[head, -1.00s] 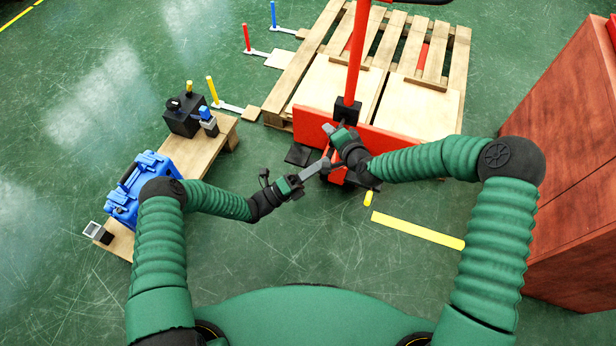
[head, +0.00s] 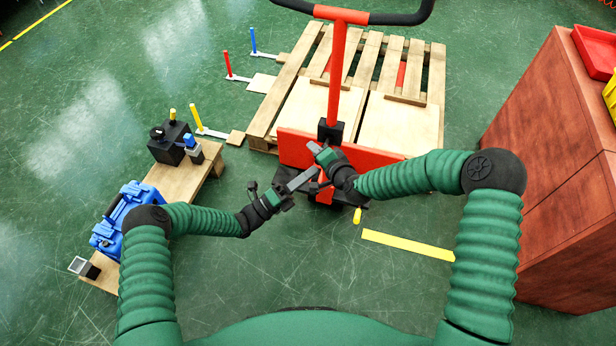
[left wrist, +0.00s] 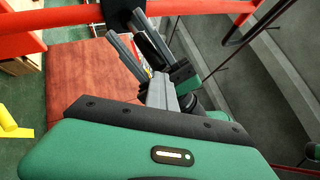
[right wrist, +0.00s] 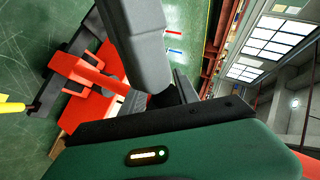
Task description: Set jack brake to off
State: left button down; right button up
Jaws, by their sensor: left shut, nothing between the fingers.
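The red pallet jack has a red body (head: 296,147), an upright red handle pole (head: 337,75) and a black block (head: 330,130) at the pole's foot. A small yellow pedal-like piece (head: 357,215) sits low at its near side; whether it is the brake is unclear. It also shows in the right wrist view (right wrist: 12,107). My left gripper (head: 312,174) is shut and empty, just in front of the jack body. My right gripper (head: 316,149) is just above it, near the pole's foot; its jaw state and any contact are unclear.
A wooden pallet (head: 420,125) lies behind the jack. A low wooden bench (head: 180,182) with a blue case (head: 125,215) and black box stands left. A reddish cabinet (head: 550,150) stands right. A yellow floor stripe (head: 408,245) lies on open green floor.

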jog(key=shift+o, duration=1.1)
jog(key=shift+s+f, duration=0.1)
jog(key=shift+f, duration=0.1)
pick_arm(q)
jog(key=shift+w+d, duration=0.15)
jog(key=shift+f, duration=0.15)
pick_arm(e)
jog(key=v, duration=1.1)
jog(key=s+d+f+n+g+h, duration=0.25)
jog(key=s+d+n+g, duration=0.45)
jog(key=s, duration=0.5)
pick_arm(q)
jog(key=shift+n+y, duration=0.5)
jog(key=r+p, duration=0.4)
jog(key=shift+w+r, duration=0.2)
jog(key=shift+w, duration=0.1)
pick_arm(e)
jog(key=s+d+r+n+g+h, duration=0.1)
jog(key=s+d+r+n+h, duration=0.1)
jog(key=s+d+r, duration=0.3)
jog(key=s+r, duration=0.4)
jog(key=s, duration=0.1)
jog(key=shift+r+g, duration=0.2)
jog(key=shift+g, duration=0.2)
